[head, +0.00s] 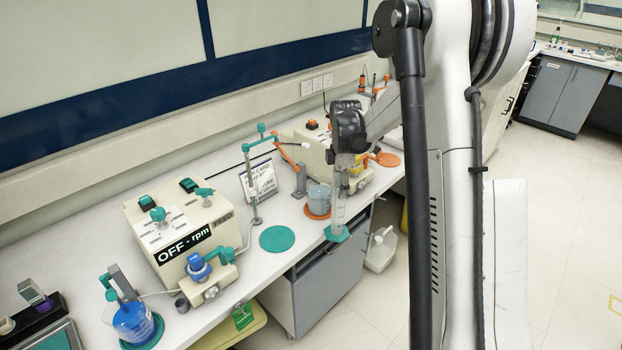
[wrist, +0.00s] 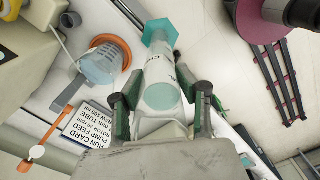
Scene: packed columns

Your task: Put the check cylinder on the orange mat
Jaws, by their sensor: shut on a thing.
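The check cylinder (head: 339,205) is a clear, marked tube with a teal hexagonal foot. My gripper (head: 345,160) is shut on its upper part and holds it roughly upright, foot down, near the bench's front edge. In the wrist view, the cylinder (wrist: 162,72) lies between the fingers of my gripper (wrist: 165,92), its foot pointing away. One orange mat (head: 388,159) lies bare further along the bench, to the right of and behind my gripper. Another orange mat (head: 312,215) lies under a beaker (head: 319,198), just left of the cylinder. Whether the foot touches anything is unclear.
An empty teal mat (head: 277,238) lies left of the cylinder. A sign card (head: 259,180) and a jointed stand (head: 256,205) are behind it. A pump box (head: 180,230) and a blue beaker (head: 133,322) are further left. A second machine (head: 308,140) stands behind my gripper.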

